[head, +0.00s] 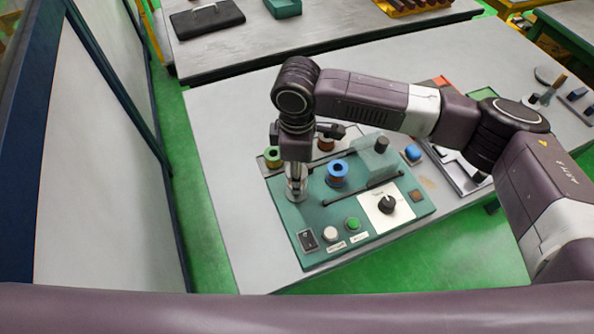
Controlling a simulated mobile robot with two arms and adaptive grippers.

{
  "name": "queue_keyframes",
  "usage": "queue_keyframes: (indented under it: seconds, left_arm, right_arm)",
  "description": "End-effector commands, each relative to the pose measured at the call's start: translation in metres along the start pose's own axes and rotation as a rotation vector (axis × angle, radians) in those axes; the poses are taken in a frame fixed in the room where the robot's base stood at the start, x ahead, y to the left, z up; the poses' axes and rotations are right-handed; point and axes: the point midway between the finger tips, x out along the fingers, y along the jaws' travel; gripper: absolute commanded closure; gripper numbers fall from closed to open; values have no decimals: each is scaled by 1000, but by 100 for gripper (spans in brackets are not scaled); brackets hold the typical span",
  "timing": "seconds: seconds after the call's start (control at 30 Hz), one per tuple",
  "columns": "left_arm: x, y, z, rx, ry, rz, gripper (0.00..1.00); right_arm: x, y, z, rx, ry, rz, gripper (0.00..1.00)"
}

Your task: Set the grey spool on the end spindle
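The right gripper (297,188) points straight down over the left part of a green winding machine (290,215). A grey, metallic shape shows at its tip, low over the machine's top. I cannot tell how much of that is fingers and how much is the grey spool. No grey spool shows clearly anywhere else. The end spindle is not visible; the gripper may hide it. A blue-rimmed spool (337,170) with a copper centre stands just right of the gripper. A green-rimmed spool (272,158) and a copper-coloured spool (326,143) stand behind. My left gripper is out of view.
The machine has a dark rod (362,190), a black knob (387,204) on a white plate, and green (352,223) and white (330,233) buttons in front. A blue piece (413,152) and a grey tray (462,175) lie right. The table's left side (225,150) is clear.

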Motion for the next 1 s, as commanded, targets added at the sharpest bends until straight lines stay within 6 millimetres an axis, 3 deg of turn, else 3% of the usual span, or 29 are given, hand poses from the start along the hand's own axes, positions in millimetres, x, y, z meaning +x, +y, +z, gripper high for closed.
queue_keyframes:
  seconds: [0.57, 1.0]
  left_arm:
    - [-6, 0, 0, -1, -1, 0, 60]
    - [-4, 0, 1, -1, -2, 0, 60]
  right_arm:
    - [0, 0, 0, 0, 1, 0, 88]
    - [12, 0, 0, 0, 0, -1, 88]
